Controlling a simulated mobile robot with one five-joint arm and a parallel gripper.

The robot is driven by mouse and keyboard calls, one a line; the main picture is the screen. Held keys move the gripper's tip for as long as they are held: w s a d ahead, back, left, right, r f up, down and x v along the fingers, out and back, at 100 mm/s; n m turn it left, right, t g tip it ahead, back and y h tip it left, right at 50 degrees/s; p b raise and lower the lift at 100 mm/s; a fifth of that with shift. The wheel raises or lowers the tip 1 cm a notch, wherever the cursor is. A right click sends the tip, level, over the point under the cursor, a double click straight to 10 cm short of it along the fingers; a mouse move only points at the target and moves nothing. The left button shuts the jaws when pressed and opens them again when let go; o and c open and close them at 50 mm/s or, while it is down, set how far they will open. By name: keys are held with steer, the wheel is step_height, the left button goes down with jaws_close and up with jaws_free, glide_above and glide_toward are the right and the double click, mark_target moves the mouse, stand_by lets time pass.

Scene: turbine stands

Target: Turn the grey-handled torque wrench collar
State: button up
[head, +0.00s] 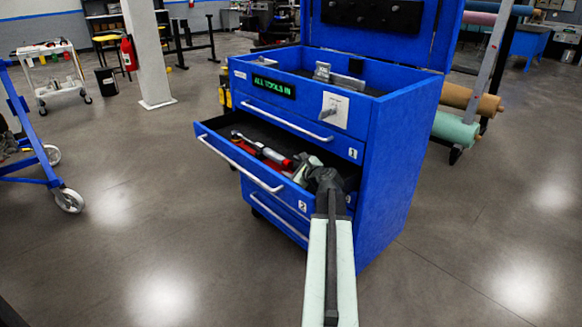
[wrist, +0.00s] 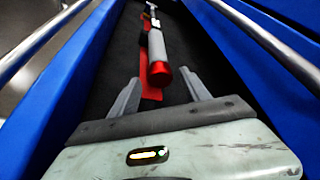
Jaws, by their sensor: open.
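The torque wrench lies in the open drawer (head: 208,130). Its grey handle (wrist: 156,48) points toward my gripper in the wrist view, and the head view shows the handle too (head: 246,144). A red collar (wrist: 159,75) forms the near end of the handle. My gripper (wrist: 161,78) is open, with its two grey fingers on either side of the collar in the picture. A gap shows between the collar and each finger. In the head view my gripper (head: 302,163) reaches into the drawer's right part and hides some of the drawer floor.
A red strip (wrist: 151,92) lies beside and under the wrench. Blue drawer walls (wrist: 78,77) run close on both sides, with the drawer's metal handle (wrist: 40,35) outside on the left. The blue cabinet (head: 390,165) stands right; open floor (head: 150,235) lies left.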

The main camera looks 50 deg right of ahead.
steer(key=p+v, duration=0.2)
steer(key=v, duration=0.5)
steer(key=shift+r, duration=0.1)
steer(key=shift+w, duration=0.1)
steer(key=shift+w+d+m, duration=0.1)
steer(key=shift+d+m, duration=0.2)
steer(key=shift+m, duration=0.1)
steer(key=d+m+y, duration=0.1)
steer(key=m+y, duration=0.1)
steer(key=d+m+y+p, duration=0.1)
steer(key=m, duration=0.1)
steer(key=shift+w+d+m+y, duration=0.15)
steer(key=shift+d+m+y, duration=0.25)
steer(key=shift+d+r+m+y, duration=0.1)
steer(key=shift+d+m+y, duration=0.1)
steer(key=shift+m+y, duration=0.35)
steer(key=shift+s+m+y, duration=0.35)
steer(key=shift+s+m, duration=0.05)
steer(key=shift+m, duration=0.35)
steer(key=b+x, duration=0.2)
steer(key=x, duration=0.5)
steer(key=shift+w+b, duration=0.35)
steer(key=shift+w, duration=0.05)
steer(key=shift+a, duration=0.1)
